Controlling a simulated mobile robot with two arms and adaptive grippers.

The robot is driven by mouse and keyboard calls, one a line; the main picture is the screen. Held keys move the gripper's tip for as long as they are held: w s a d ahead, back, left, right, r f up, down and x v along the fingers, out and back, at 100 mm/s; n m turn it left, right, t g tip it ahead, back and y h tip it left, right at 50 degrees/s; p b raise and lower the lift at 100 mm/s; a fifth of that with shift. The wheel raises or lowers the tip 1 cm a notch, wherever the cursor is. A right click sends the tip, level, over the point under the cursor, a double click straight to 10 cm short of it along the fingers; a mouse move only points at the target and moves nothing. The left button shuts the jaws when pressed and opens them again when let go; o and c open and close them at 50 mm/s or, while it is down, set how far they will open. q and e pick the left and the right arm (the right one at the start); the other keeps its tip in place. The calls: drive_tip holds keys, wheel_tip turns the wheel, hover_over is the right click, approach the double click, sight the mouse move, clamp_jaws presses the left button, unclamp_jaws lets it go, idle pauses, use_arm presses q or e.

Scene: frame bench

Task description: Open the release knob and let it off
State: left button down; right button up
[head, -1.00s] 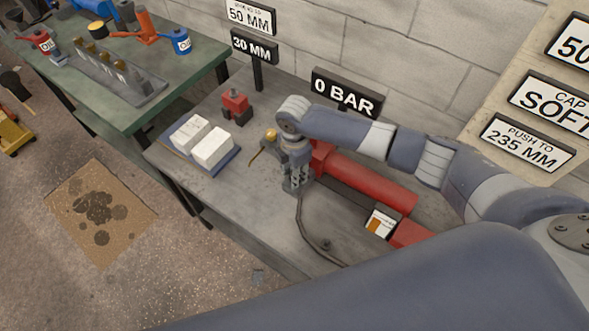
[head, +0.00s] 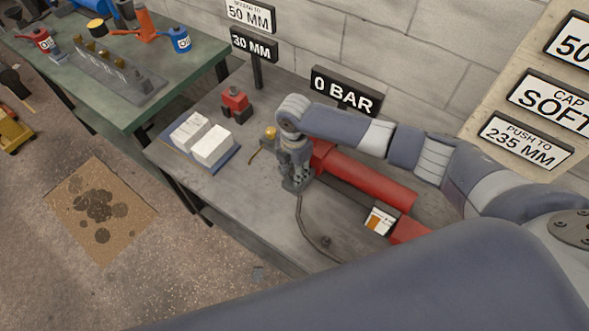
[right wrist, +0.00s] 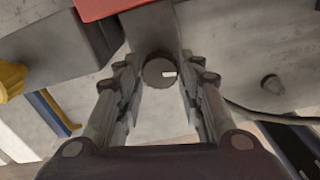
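The release knob (right wrist: 158,73) is a dark round knob with a short white mark pointing right, seen end-on in the right wrist view. My right gripper (right wrist: 160,78) has a fingertip at each side of it, close in, and looks shut on it. The "0 BAR" sign (head: 345,90) stands behind the ram. My left gripper is not in view.
On the grey bench (head: 240,205) are two white blocks (head: 211,145) on a blue-edged plate, a small red device (head: 235,100), and a hose (head: 305,225). A "30 MM" sign (head: 254,44) stands behind. A green bench (head: 190,75) holds oil cans and tools at left.

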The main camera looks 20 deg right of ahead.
sight(294, 173)
drive_tip(key=shift+o, duration=0.6)
drive_tip(key=shift+r, duration=0.15)
wheel_tip(294, 173, up, 12)
drive_tip(key=shift+f, duration=0.2)
